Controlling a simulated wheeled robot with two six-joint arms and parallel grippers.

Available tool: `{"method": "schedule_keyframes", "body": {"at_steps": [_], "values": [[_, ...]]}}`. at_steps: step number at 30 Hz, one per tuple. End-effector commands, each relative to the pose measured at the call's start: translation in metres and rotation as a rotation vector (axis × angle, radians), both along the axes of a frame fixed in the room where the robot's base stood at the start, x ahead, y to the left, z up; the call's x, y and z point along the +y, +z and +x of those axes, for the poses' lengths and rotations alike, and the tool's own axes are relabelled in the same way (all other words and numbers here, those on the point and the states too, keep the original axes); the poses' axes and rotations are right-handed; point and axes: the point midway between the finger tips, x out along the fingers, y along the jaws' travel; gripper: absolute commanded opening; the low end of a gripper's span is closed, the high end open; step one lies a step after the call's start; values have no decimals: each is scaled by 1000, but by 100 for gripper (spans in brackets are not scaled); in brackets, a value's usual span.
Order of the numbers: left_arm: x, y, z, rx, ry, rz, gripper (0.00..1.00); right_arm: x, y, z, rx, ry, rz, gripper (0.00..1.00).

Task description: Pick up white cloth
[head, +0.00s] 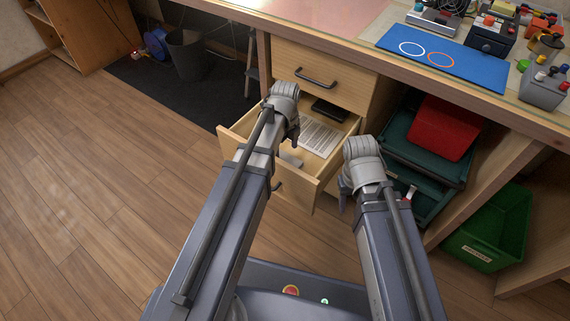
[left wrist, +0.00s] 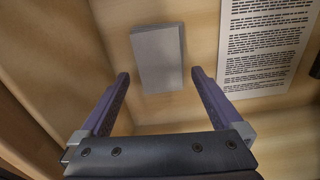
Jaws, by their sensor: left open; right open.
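The white cloth (left wrist: 158,50) looks like a small folded pale grey rectangle lying flat on the floor of the open drawer (head: 296,182). In the head view part of the cloth (head: 291,159) shows beside my left wrist. My left gripper (left wrist: 159,74) is open and empty over the drawer, its two fingers apart on either side of the cloth's near end in the picture. I cannot tell how high the fingertips are above it. In the head view my left gripper (head: 294,138) is mostly hidden by its wrist. My right gripper (head: 343,196) is open and empty, outside the drawer at its right.
A printed sheet (head: 320,137) and a dark flat object (head: 330,109) also lie in the drawer. Drawer walls surround the cloth. A closed drawer (head: 315,78) is above. Green bins (head: 488,228) and a red box (head: 442,128) sit at the right. Open floor lies left.

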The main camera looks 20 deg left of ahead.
Motion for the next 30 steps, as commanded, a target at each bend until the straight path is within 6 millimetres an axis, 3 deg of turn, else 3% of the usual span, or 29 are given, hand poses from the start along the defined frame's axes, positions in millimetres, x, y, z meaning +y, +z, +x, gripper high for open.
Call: {"method": "schedule_keyframes", "body": {"at_steps": [1,9,18,30], "values": [[1,-11,1,0,0,0,100,0,-11,0,0,-1,0,50],[3,-42,2,0,0,0,100,0,-42,0,-2,-6,0,50],[3,-42,2,0,0,0,100,0,-42,0,-2,-6,0,50],[3,-42,2,0,0,0,55,0,-42,0,-2,-6,0,50]]}}
